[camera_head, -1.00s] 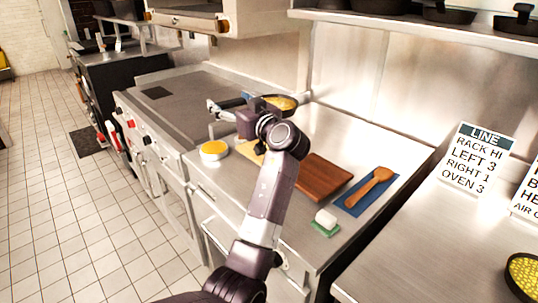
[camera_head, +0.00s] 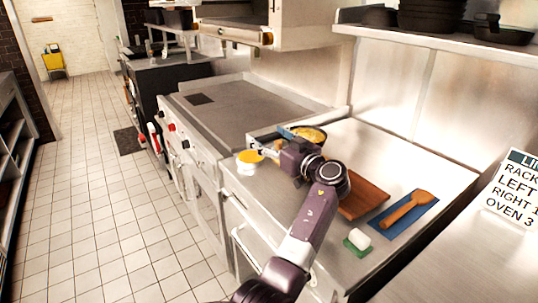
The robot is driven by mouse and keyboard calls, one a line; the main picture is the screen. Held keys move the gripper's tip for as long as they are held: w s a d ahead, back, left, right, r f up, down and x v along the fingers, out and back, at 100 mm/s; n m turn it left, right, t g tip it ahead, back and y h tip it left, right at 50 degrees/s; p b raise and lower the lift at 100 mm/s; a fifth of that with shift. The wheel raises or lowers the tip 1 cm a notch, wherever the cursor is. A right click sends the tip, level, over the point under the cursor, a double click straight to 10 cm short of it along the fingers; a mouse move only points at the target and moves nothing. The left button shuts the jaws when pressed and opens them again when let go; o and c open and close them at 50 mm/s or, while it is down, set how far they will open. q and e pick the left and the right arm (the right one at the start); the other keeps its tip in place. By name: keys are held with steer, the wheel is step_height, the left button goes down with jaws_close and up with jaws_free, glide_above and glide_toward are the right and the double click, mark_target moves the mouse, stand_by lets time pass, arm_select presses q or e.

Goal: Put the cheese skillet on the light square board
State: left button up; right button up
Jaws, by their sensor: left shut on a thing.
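The cheese skillet (camera_head: 311,133), a dark pan with yellow contents, is at the back of the steel counter, beside the griddle. My left gripper (camera_head: 270,142) is just left of it, shut on the skillet, with its fingers around the handle side. The handle is mostly hidden by the gripper. I cannot tell whether the pan touches the counter. The light square board is mostly hidden behind my left arm and gripper, right of the white tub. My right gripper is not in view.
A white tub with a yellow top (camera_head: 250,161) stands at the counter's front left. A pan shelf (camera_head: 440,45) hangs above.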

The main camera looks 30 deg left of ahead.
arm_select(q)
step_height(320, 180, down, 7)
steer(key=shift+r+p, duration=0.2)
steer(key=shift+p, duration=0.2)
steer(key=o, duration=2.1)
steer(key=shift+f, duration=0.15)
steer(key=shift+c, duration=0.2)
steer(key=b+v, duration=0.2)
steer(key=v, duration=0.4)
steer(key=shift+s+d+f, duration=0.1)
steer(key=shift+d, duration=0.2)
steer(key=shift+s+d, duration=0.2)
steer(key=shift+d, duration=0.2)
